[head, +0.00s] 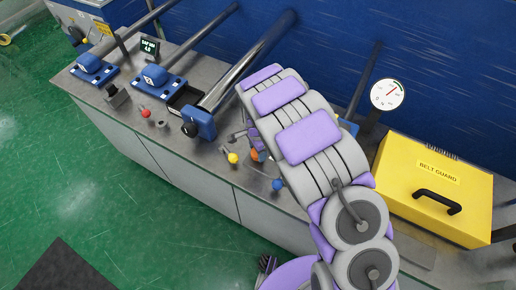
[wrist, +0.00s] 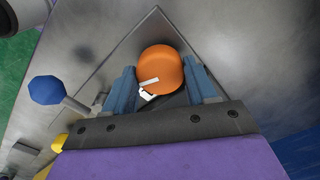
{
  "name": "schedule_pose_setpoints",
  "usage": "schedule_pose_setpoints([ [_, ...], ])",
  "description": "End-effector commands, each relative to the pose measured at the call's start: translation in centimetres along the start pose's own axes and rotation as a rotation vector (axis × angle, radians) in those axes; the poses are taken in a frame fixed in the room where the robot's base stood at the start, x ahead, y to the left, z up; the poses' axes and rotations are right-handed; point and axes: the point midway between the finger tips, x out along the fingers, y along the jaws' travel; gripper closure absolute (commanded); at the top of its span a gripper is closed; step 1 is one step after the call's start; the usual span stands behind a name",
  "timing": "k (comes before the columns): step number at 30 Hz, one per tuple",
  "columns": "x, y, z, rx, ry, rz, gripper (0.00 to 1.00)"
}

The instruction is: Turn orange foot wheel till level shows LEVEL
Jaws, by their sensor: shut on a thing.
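The orange foot wheel (wrist: 160,68) is round and sits between the two blue fingers of my gripper (wrist: 163,88) in the wrist view. The fingers close on it from both sides, and a white mark shows on its near face. In the head view only a sliver of the orange wheel (head: 255,155) shows beside my arm, which hides most of it and the gripper. A small dark display with green text (head: 149,47) stands at the back left; its lettering is too small to read surely.
Red (head: 145,112), yellow (head: 233,158) and blue (head: 277,184) ball-topped levers stand along the bench front. Blue clamp blocks (head: 199,122) hold metal bars. A round gauge (head: 387,94) and a yellow belt guard box (head: 435,190) are at the right. Green floor lies open in front.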

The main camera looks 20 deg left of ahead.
Motion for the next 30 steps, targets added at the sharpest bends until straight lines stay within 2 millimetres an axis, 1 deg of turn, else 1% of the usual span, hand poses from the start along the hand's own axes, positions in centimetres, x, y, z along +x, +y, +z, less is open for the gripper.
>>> schedule_pose_setpoints([
  [6, -0.15, -0.27, 0.08, 0.137, 0.000, -0.006, 0.74],
  [13, -0.17, -0.31, 0.04, 0.225, 0.000, -0.007, 0.74],
  [21, -0.20, -0.36, 0.05, 0.258, -0.001, -0.008, 0.74],
  [30, -0.23, -0.40, 0.06, 0.257, 0.000, -0.009, 0.74],
])
